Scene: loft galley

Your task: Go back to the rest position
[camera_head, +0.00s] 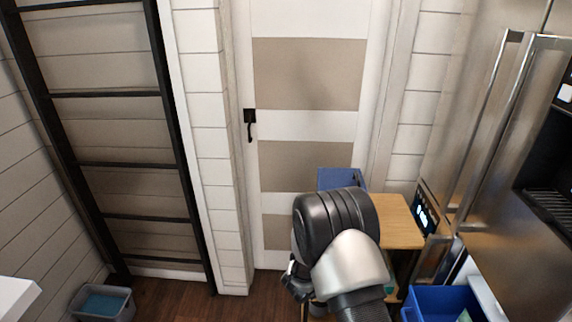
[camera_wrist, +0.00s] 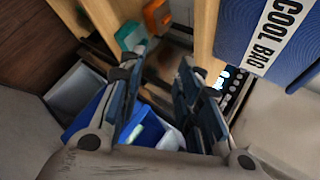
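My gripper (camera_wrist: 164,58) is open in the wrist view, its two dark fingers apart with nothing held between them. In the head view my gripper (camera_head: 297,282) is small and partly hidden behind my arm, so its fingers do not show clearly there. My arm reaches up and forward at the lower middle of the head view, in front of a small wooden cart (camera_head: 400,222).
A blue cool bag (camera_wrist: 262,32) stands close by on the right in the wrist view; its blue side (camera_head: 338,177) shows behind my arm. Orange (camera_wrist: 157,16) and teal (camera_wrist: 130,36) items lie beyond the fingers. A blue bin (camera_head: 425,302) is lower right; a steel fridge (camera_head: 490,150) stands right.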

